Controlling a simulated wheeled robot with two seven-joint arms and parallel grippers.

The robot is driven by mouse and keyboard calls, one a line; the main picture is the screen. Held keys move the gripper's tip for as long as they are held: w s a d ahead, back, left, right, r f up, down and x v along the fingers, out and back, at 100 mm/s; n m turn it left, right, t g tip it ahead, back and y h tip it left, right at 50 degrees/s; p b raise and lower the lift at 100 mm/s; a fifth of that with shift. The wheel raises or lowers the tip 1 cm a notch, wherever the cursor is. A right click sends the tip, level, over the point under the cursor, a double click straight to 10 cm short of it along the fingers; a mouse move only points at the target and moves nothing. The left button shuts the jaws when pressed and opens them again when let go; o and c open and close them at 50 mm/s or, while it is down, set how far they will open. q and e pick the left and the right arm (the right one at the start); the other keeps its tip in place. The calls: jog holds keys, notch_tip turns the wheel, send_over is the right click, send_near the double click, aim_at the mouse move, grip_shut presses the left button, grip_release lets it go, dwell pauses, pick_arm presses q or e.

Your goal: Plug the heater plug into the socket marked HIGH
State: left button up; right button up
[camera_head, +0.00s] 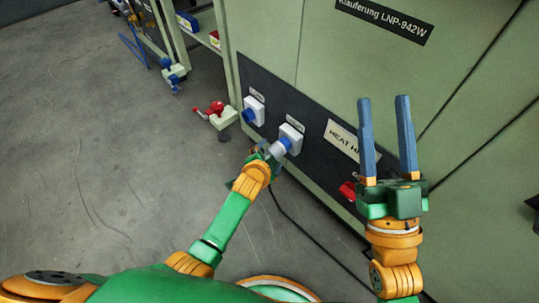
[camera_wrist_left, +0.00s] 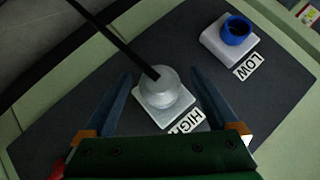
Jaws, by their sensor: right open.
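The grey round heater plug (camera_wrist_left: 160,88) stands at the white socket marked HIGH (camera_wrist_left: 187,122) and covers its opening. How deep it sits cannot be told. Its black cable (camera_wrist_left: 127,47) runs to the upper left in the left wrist view. My left gripper (camera_head: 274,152) is at this plug in the head view. In the left wrist view its fingers (camera_wrist_left: 160,75) are spread on either side of the plug, with gaps showing. The socket marked LOW (camera_wrist_left: 218,40) is empty, with a blue ring. My right gripper (camera_head: 384,100) is open and empty, pointing up in the head view.
The sockets sit on a dark panel (camera_head: 315,155) with a HEAT label (camera_head: 342,139) on a green cabinet (camera_head: 290,40). A red part (camera_head: 348,190) is near the right gripper. Red and blue valve fittings (camera_head: 218,115) stand left. The grey floor (camera_head: 90,150) is mostly clear.

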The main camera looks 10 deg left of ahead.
jog(key=shift+r, duration=0.1)
pick_arm(q)
jog(key=shift+s+r, duration=0.1)
jog(key=shift+r, duration=0.05)
jog(key=shift+s+a+r+p, duration=0.1)
jog(key=shift+s+r+p, duration=0.4)
jog(key=shift+p, duration=0.3)
pick_arm(e)
jog(key=w+d+f+m+g+h+p, duration=0.1)
jog(key=w+f+g+h, duration=0.1)
jog(key=f+g, duration=0.35)
jog(key=w+f+g+h+p, duration=0.1)
jog(key=w+f+g+h, duration=0.15)
jog(key=f, duration=0.55)
pick_arm(q)
jog(key=p+v, duration=0.2)
jog(key=v, duration=0.3)
jog(key=shift+s+f, duration=0.1)
jog(key=shift+s, duration=0.15)
pick_arm(e)
jog(key=s+d+f+m+g+h, duration=0.1)
jog(key=s+d+f+g, duration=0.3)
jog(key=s+f+g, duration=0.6)
notch_tip(320, 180, down, 4)
jog(key=shift+s+d+f+g+h, duration=0.2)
jog(key=shift+s+g+h, duration=0.3)
jog(key=shift+s, duration=0.75)
jog(key=shift+r, duration=0.1)
